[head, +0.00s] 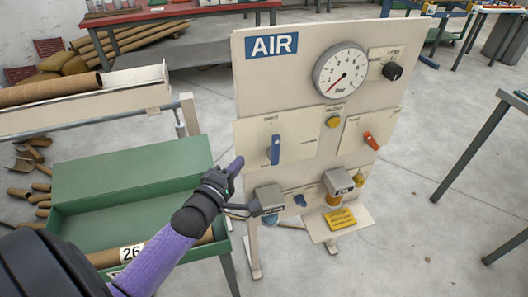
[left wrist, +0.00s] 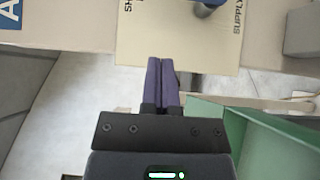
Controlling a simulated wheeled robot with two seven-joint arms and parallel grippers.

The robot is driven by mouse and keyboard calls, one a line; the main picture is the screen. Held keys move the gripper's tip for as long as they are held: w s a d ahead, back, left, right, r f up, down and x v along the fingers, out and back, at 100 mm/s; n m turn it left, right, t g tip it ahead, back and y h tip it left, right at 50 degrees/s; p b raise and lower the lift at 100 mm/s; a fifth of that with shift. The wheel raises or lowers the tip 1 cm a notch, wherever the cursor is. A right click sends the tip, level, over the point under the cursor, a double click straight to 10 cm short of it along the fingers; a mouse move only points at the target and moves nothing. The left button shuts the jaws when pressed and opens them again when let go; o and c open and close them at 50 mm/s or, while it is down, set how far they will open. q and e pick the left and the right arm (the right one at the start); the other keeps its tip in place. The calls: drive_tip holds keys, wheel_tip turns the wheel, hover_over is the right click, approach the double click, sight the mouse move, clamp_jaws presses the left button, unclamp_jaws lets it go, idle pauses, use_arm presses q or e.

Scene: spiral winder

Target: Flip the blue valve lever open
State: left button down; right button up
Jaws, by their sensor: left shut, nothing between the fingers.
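The blue valve lever (head: 275,149) stands upright on a cream plate on the AIR panel (head: 255,85) in the head view. In the left wrist view part of a blue piece, likely the lever (left wrist: 207,5), shows at the top edge beside the printed word SUPPLY. My left gripper (head: 237,165) is shut and empty, its purple fingers to the left of the lever and a little lower in the head view. In the left wrist view its fingertips (left wrist: 161,62) lie together over the plate's lower edge. I cannot tell whether they touch the panel. My right gripper is not in view.
A red lever (head: 371,140), a yellow button (head: 333,121), a round gauge (head: 341,71) and a black knob (head: 392,71) are on the panel. Grey blocks (head: 270,198) jut out below. A green bin (head: 130,178) with cardboard tubes stands at the left.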

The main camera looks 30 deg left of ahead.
sight(275, 151)
use_arm(q)
drive_tip(key=w+d+b, duration=0.1)
drive_tip(key=w+d, duration=0.1)
drive_tip(key=w, duration=0.5)
drive_tip(key=shift+w+d+b, duration=0.15)
drive_tip(key=shift+w+b, duration=0.05)
drive_tip(key=shift+b, duration=0.15)
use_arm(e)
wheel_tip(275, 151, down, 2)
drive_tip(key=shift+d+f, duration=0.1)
